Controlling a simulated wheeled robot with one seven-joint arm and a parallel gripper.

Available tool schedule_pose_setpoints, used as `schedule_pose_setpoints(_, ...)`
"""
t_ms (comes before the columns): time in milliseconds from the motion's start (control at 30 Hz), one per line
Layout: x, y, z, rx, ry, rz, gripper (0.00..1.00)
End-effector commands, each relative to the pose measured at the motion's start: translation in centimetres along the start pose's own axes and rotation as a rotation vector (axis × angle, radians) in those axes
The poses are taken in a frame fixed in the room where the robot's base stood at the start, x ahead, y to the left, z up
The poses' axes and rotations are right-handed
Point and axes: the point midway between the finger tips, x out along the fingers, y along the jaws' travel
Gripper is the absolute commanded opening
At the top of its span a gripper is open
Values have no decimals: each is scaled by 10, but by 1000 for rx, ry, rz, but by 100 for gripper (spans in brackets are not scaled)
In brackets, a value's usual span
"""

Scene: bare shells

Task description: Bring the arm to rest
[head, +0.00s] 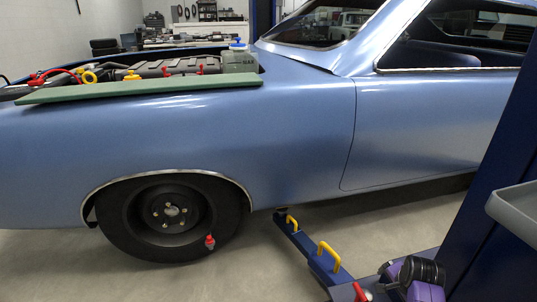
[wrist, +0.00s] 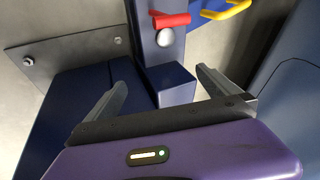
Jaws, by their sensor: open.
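My gripper (wrist: 162,77) is open in the wrist view, its two grey fingers apart with nothing held between them. Its fingers point toward the dark blue lift arm (wrist: 174,86), which has a red handle (wrist: 170,20) and a yellow handle (wrist: 228,11). Whether the fingers touch the lift arm cannot be told. In the head view, purple and black parts of my arm (head: 425,272) show low at the right, beside the foot of the blue lift post (head: 490,190). The fingertips cannot be made out there.
A blue car (head: 270,125) fills the middle, its front wheel (head: 170,215) at the left. A green board (head: 140,90) lies along its open engine bay. The low lift arm (head: 320,262) reaches under the car. A grey tray (head: 515,212) juts in at the right. Floor shows at lower left.

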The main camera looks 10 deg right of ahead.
Motion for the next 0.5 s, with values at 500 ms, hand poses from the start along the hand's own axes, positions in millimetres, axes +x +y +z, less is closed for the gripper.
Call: schedule_pose_setpoints(500,-83,15,26,-605,505,-409,100)
